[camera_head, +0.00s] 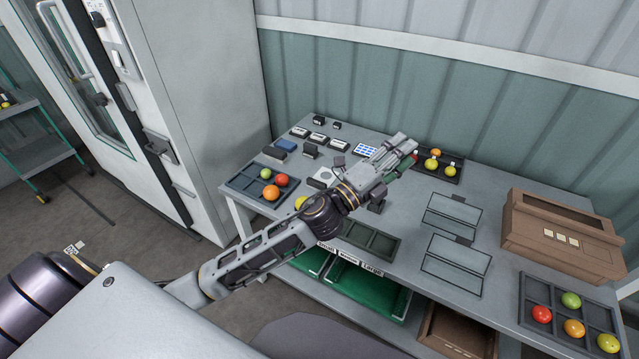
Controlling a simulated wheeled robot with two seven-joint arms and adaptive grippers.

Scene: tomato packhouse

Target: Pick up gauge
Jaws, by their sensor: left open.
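My left gripper (402,151) reaches over the middle of the table (400,203), its fingers pointing toward the back wall. It is open, and I see nothing held between its fingers. Several small dark and white devices lie on the table's left half, among them a dark blue one (286,145), a black one (310,151) and a whitish one (323,176) just left of my left arm. They are too small for me to tell which is the gauge. My left arm and gripper hide part of the table. My right gripper is not in view.
A divided tray (243,183) with tomatoes sits at left, another (529,313) at front right. A third tray (453,178) stands behind the gripper. A brown box (511,238) stands at right. Green crates (345,283) sit below. Flat outlined panels (452,216) lie right of centre.

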